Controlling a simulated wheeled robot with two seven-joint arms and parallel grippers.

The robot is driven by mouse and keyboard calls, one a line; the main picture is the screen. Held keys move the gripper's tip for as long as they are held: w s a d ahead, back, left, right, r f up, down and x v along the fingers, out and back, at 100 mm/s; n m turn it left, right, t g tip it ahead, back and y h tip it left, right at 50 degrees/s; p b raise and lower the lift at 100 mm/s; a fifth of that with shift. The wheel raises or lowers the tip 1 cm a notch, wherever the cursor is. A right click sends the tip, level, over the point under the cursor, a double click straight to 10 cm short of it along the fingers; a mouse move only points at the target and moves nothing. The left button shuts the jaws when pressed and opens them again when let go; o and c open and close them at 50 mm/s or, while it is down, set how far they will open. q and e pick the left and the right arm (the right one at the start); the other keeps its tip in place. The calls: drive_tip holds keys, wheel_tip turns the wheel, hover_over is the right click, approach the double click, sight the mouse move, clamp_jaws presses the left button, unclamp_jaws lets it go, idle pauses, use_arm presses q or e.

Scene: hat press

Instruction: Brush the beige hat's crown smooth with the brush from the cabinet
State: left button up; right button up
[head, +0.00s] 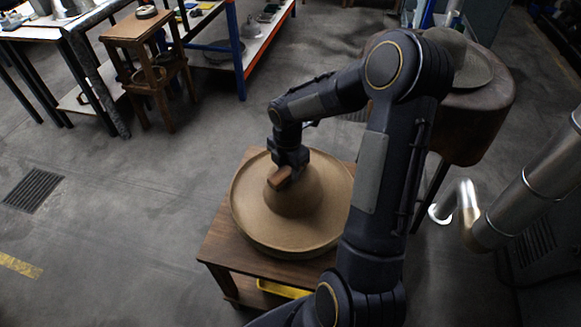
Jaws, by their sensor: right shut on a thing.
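The beige hat (250,205) lies crown up on a low wooden table (222,258), with its wide, upturned brim all around. My right gripper (284,172) points down over the hat's crown and is shut on the brush (279,178), a small brown wooden block. The brush is at the upper left side of the crown and looks to be against it; the bristles and the exact contact are hidden. My right arm covers the right part of the hat's brim and of the table. My left gripper does not show.
A grey hat (462,62) lies on a round brown stand (478,118) behind my right arm. A metal pipe (540,190) stands at the right. A wooden stool (150,75) and shelves are at the upper left. The floor left of the table is clear.

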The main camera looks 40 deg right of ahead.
drive_tip(key=shift+d+p, duration=0.3)
drive_tip(key=shift+d, duration=0.15)
drive_tip(key=shift+w+d+p, duration=0.15)
drive_tip(key=shift+d+p, duration=0.15)
drive_tip(key=shift+d, duration=0.6)
drive_tip(key=shift+w+d+p, duration=0.15)
drive_tip(key=shift+d+p, duration=0.1)
drive_tip(key=shift+d, duration=0.6)
drive_tip(key=shift+s+a, duration=0.15)
drive_tip(key=shift+a, duration=1)
wheel_tip(320, 180, up, 8)
drive_tip(key=p, duration=0.6)
